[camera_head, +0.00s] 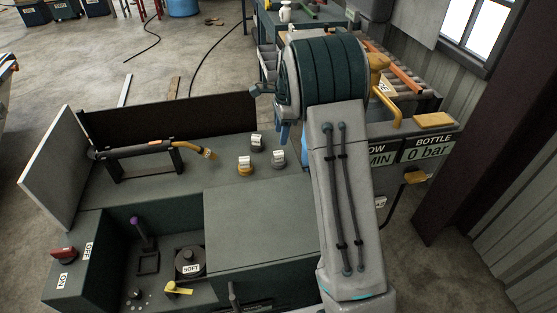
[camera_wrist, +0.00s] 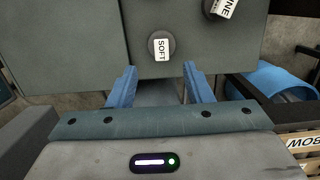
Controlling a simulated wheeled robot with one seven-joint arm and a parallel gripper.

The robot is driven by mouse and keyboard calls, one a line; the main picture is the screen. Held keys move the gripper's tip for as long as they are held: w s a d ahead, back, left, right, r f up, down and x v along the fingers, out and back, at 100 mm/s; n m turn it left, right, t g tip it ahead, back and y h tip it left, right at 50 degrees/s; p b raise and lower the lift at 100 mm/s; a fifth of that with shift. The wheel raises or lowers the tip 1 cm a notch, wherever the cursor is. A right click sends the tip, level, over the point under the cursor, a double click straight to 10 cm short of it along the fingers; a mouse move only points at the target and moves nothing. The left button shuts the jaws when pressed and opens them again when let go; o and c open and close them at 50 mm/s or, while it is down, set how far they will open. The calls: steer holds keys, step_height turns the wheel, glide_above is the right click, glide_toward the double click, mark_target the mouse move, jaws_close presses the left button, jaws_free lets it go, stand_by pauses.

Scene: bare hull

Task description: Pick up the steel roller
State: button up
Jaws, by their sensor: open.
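My gripper (camera_head: 283,134) is partly hidden behind my arm in the head view, with blue fingers showing over the back right of the grey bench. In the wrist view my gripper (camera_wrist: 160,70) has its two blue fingers spread apart. A plain grey area shows between them, and I cannot tell what it is. No single loose steel roller can be made out for sure. A row of grey rollers (camera_head: 417,88) lies in a frame at the right back of the head view, partly hidden by my arm.
Several labelled knobs (camera_head: 278,159) stand on the grey bench (camera_head: 225,185). A black tool with a yellow end (camera_head: 150,148) rests on a stand. A bottle sign (camera_head: 428,150) is at right.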

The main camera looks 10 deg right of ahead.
mark_target(278, 152)
steer(key=f, duration=0.3)
steer(key=f+p, duration=0.1)
steer(key=f, duration=0.2)
steer(key=a+f, duration=0.1)
steer(key=f, duration=0.2)
steer(key=shift+w+f, duration=0.15)
steer(key=shift+f, duration=0.05)
steer(key=shift+d, duration=0.1)
jaws_close()
